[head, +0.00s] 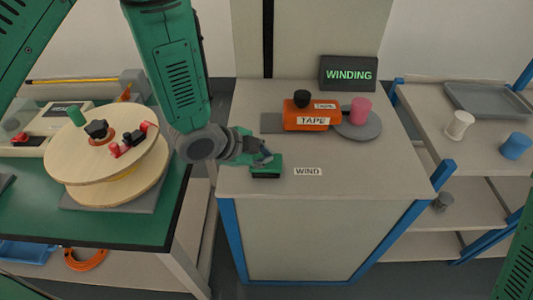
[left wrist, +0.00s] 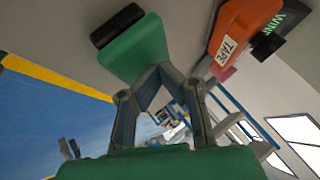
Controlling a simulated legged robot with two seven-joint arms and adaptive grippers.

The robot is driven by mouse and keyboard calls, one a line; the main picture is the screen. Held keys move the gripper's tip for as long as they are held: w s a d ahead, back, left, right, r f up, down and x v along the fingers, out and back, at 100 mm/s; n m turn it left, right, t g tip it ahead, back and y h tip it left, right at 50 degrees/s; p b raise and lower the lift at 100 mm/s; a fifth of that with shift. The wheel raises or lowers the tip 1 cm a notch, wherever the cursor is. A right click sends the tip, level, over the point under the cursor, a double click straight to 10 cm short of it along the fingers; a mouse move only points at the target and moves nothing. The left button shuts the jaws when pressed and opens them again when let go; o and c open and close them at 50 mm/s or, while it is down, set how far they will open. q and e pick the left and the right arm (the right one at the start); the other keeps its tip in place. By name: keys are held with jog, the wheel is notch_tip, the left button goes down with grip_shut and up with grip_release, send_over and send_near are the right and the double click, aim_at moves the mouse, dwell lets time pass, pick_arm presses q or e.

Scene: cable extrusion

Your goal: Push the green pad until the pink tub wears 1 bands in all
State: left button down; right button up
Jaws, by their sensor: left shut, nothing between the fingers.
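The green pad (head: 267,171) sits on a dark base on the cabinet top, beside a WIND label. My left gripper (head: 265,158) is shut and empty, with its fingertips at the top of the pad; they look in contact. In the left wrist view the closed fingertips (left wrist: 161,67) meet the edge of the green pad (left wrist: 137,48). The pink tub (head: 360,110) stands upright on a grey disc (head: 358,126); I can make out no band on it at this size. My right gripper is out of view.
An orange tape unit (head: 311,118) with a black knob stands left of the tub. A lit sign (head: 348,74) behind it reads WINDING. A wooden reel (head: 105,165) stands on the green table at left. A shelf at right holds white and blue tubs (head: 515,146).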

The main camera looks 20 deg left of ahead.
pick_arm(q)
jog(key=shift+r+p, duration=1.45)
jog(key=shift+r, duration=0.25)
notch_tip(320, 180, up, 5)
jog(key=p, duration=0.4)
